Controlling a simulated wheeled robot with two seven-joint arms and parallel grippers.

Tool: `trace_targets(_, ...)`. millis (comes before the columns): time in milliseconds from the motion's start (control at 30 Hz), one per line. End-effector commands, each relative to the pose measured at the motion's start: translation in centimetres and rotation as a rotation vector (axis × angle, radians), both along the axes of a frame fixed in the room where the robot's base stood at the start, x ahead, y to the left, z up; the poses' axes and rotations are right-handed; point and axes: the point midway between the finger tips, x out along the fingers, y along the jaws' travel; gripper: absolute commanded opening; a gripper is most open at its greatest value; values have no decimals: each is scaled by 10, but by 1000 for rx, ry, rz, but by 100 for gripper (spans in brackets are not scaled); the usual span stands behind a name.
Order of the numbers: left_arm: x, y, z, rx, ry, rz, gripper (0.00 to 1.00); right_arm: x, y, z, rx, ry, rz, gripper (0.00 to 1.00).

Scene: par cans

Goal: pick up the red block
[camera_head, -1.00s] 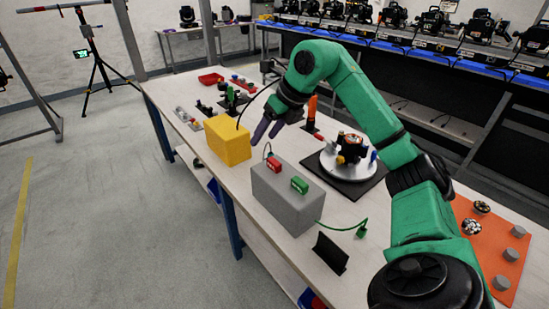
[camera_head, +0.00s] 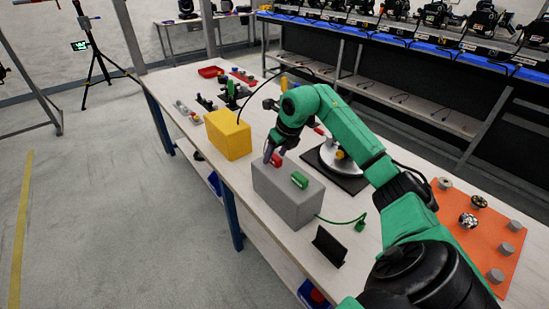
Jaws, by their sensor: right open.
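The red block (camera_head: 277,161) is small and sits on top of the grey box (camera_head: 288,200), near its back left end. A similar green block (camera_head: 299,180) is on the same top, closer to me. My right gripper (camera_head: 271,153) points down with its purple-grey fingers right at the red block and partly covers it. It is open; I cannot tell whether its fingers touch the block or straddle it. My left gripper is not in view.
A yellow box (camera_head: 229,136) stands just behind and left of the grey box. A black stand (camera_head: 329,246) and a green cable (camera_head: 345,220) are in front. A round device on a black mat (camera_head: 349,183) sits right, beneath my arm. An orange mat (camera_head: 475,240) holds several small parts.

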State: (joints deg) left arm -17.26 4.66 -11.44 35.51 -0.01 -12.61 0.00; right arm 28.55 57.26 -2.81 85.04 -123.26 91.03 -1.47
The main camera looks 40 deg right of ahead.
Motion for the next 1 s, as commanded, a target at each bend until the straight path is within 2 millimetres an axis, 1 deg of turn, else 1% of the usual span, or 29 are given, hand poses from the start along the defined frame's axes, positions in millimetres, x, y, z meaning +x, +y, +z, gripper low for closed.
trace_targets(100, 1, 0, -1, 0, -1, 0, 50, 0, 0, 0, 0, -1, 0, 62)
trace_targets(167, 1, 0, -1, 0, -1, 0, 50, 0, 0, 0, 0, -1, 0, 40)
trace_targets(200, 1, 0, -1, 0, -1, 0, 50, 0, 0, 0, 0, -1, 0, 24)
trace_targets(267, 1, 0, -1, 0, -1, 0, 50, 0, 0, 0, 0, -1, 1, 1)
trace_targets(300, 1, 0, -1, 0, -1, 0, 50, 0, 0, 0, 0, -1, 1, 0)
trace_targets(567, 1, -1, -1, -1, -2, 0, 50, 0, 0, 1, 0, -1, 1, 0)
trace_targets(667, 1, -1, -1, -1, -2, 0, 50, 0, 0, 5, -1, -3, 1, 0)
trace_targets(733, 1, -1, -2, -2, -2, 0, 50, 1, 0, 13, -1, -4, 1, 0)
trace_targets(833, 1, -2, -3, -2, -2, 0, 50, 1, -1, 33, -2, -6, 0, 0)
trace_targets(867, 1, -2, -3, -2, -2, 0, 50, 1, -1, 43, -2, -9, 1, 0)
trace_targets(1000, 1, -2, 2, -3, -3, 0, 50, 1, 0, 100, 0, -11, 0, 0)
